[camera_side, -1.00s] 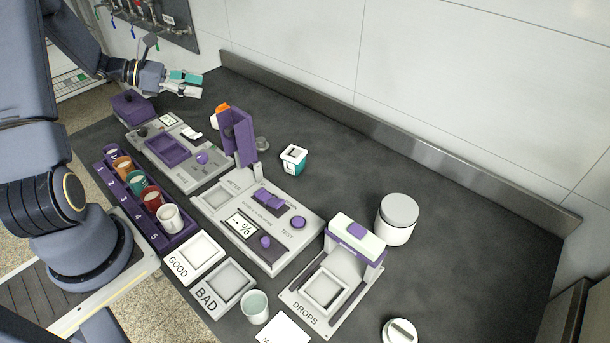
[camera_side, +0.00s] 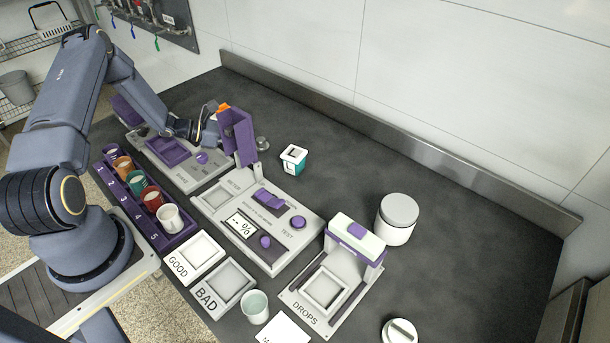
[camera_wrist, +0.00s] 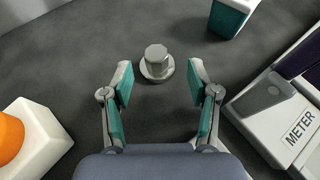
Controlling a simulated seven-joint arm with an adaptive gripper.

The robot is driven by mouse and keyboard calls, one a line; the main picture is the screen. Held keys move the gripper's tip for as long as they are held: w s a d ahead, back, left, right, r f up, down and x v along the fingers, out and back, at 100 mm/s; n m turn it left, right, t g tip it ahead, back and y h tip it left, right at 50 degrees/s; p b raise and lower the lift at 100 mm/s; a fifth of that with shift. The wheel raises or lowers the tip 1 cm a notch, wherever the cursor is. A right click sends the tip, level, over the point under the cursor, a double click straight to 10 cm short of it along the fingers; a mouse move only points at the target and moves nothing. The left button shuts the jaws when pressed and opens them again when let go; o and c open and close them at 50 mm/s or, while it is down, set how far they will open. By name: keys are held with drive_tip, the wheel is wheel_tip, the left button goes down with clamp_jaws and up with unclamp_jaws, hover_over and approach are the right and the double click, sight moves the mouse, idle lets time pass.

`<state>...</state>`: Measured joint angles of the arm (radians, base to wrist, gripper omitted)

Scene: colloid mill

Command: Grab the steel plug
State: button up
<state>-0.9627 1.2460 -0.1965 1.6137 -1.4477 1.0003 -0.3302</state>
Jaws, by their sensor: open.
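The steel plug (camera_wrist: 156,63) stands on the dark worktop in the wrist view, a grey knob on a round flange. It lies just ahead of my gripper (camera_wrist: 161,77), roughly centred between the two teal-padded fingertips. The fingers are open and nothing is between them but bare worktop. In the side view the plug (camera_side: 262,143) shows small and grey, just right of the raised purple lid (camera_side: 237,135). My gripper's fingers are hidden behind that lid in the side view.
A white block with an orange top (camera_wrist: 20,140) is at lower left in the wrist view. The METER station (camera_wrist: 285,115) is close on the right. A teal and white cube (camera_side: 293,159) stands beyond the plug. The worktop behind the plug is clear.

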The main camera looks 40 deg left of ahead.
sight(262, 139)
drive_tip(key=x, duration=0.6)
drive_tip(key=shift+w+a+r, duration=0.1)
drive_tip(key=shift+a, duration=0.05)
drive_tip(key=shift+c, duration=0.2)
clamp_jaws()
